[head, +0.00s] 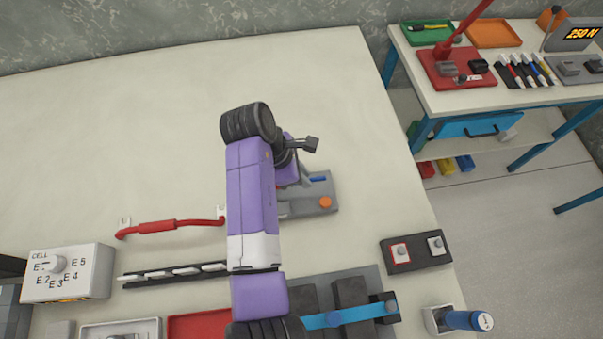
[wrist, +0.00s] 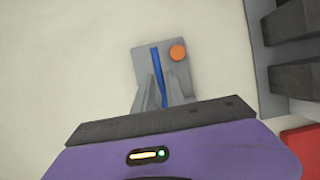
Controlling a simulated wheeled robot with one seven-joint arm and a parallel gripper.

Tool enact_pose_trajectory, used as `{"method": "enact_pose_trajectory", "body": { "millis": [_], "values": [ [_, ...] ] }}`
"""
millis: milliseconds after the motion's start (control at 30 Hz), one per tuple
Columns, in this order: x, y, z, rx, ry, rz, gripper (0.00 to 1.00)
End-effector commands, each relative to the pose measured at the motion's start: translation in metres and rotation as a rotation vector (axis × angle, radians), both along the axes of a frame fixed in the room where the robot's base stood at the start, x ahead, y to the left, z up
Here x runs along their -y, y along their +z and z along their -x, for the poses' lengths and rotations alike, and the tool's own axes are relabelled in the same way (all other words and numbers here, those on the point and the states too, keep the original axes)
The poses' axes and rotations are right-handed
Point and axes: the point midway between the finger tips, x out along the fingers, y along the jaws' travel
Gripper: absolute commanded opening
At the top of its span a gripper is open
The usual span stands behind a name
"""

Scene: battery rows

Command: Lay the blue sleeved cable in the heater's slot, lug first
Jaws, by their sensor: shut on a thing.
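The heater is a grey block (head: 328,190) with an orange button (head: 325,202), right of my arm in the head view. It also shows in the wrist view (wrist: 193,75), ahead of my fingers. The blue sleeved cable (wrist: 155,62) runs as a straight blue strip over the heater, left of the button, back between my fingertips. Its far end shows as a short blue piece (head: 318,179) in the head view. My gripper (wrist: 161,88) is shut on the cable, over the heater's near part. The lug, and whether the cable rests in the slot, cannot be made out.
A red cable (head: 172,226) lies left of my arm. A black strip rack (head: 150,279), a CELL selector box (head: 70,275) and a red tray (head: 195,326) are nearby. Dark battery blocks (head: 350,292) and a black switch box (head: 415,252) stand at the front right.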

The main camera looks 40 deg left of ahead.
Motion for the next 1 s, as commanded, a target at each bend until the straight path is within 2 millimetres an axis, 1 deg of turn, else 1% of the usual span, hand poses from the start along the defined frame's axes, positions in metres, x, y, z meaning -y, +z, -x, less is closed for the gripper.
{"method": "enact_pose_trajectory", "body": {
  "millis": [700,1000],
  "values": [
    [0.000,-0.052,0.000,0.000,-0.001,0.000,0.00],
    [0.000,-0.065,0.000,-0.001,-0.001,-0.001,0.00]
  ]
}}
